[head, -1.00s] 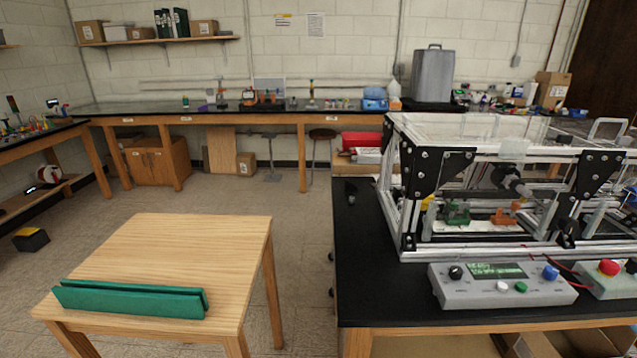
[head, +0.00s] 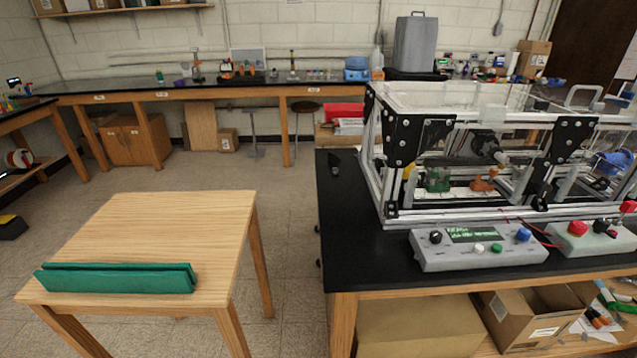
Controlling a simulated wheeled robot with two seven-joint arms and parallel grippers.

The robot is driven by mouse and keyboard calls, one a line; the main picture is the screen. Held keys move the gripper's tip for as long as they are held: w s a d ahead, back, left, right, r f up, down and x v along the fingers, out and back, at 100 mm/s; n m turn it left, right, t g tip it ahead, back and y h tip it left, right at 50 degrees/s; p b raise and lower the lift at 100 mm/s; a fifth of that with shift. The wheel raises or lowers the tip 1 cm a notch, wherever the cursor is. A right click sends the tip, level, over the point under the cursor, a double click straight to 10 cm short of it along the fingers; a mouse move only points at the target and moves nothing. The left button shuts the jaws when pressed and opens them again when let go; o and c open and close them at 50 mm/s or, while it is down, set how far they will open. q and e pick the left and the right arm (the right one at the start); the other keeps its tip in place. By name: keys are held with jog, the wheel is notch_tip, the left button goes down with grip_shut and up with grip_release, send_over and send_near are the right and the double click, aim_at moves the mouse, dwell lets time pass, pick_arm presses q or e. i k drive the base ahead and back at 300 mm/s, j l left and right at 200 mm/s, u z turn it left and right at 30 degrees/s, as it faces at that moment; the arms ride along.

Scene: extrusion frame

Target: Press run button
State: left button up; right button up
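A grey control box (head: 478,248) lies on the black bench top in front of the extrusion frame (head: 480,150). It has a small lit green display (head: 472,234), a black knob (head: 435,237), a blue knob (head: 523,234), a white button (head: 479,249) and a green button (head: 497,247). The button labels are too small to read, so I cannot tell which one is the run button. A second box (head: 592,238) to its right carries a red button (head: 578,228). Neither of my grippers is in view.
A wooden table (head: 150,230) with a green folded piece (head: 117,278) stands at left. The black bench (head: 350,240) has a front edge, with cardboard boxes (head: 535,312) beneath. Floor (head: 290,215) is clear between table and bench.

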aim_at(496, 248)
jog(key=z, duration=1.25)
